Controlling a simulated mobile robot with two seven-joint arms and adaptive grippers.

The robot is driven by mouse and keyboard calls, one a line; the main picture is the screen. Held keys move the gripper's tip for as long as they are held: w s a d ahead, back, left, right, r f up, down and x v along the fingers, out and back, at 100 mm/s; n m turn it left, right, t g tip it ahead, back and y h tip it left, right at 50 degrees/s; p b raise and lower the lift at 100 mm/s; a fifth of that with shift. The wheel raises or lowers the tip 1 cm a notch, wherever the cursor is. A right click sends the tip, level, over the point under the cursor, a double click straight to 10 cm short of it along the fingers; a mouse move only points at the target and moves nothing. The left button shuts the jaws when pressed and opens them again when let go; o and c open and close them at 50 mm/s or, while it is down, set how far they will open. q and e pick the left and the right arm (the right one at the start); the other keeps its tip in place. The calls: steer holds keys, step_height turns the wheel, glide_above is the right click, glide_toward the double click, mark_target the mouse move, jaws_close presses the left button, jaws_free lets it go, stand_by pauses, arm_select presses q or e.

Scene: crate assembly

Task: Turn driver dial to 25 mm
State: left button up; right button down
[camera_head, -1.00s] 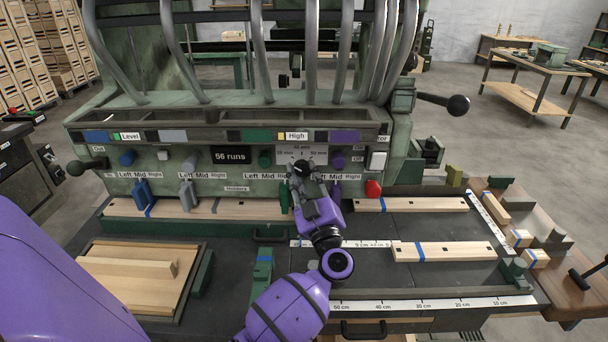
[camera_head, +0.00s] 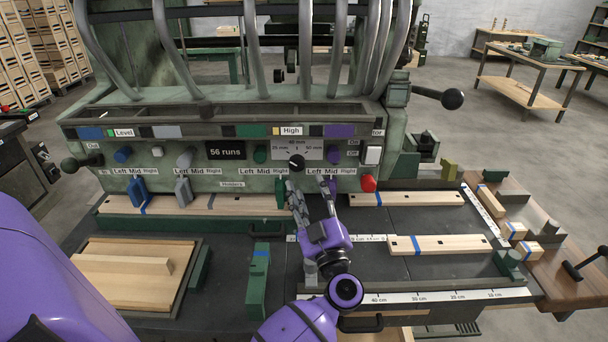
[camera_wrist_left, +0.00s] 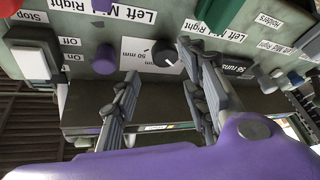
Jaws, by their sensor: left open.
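The driver dial is a black round knob (camera_head: 297,162) on a pale plate on the green machine's front panel. Its plate carries mm labels at left, top and right. The knob also shows in the left wrist view (camera_wrist_left: 165,53), which is upside down, beside a "50 mm" label. I cannot tell surely which mark its pointer meets. My left gripper (camera_head: 312,194) is open and empty, just below and in front of the dial. In the left wrist view its two fingers (camera_wrist_left: 160,65) stand apart, one on each side of the knob, with no clear contact. My right gripper is not in view.
A "56 runs" display (camera_head: 226,151) is left of the dial. A green knob (camera_head: 260,154), a purple knob (camera_head: 333,157) and a red stop button (camera_head: 368,183) are close by. Wooden strips, one (camera_head: 407,199) at right, lie on the dark bench below.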

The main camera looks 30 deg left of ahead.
arm_select(q)
steer(key=shift+v, duration=2.7)
steer(key=shift+r, duration=0.1)
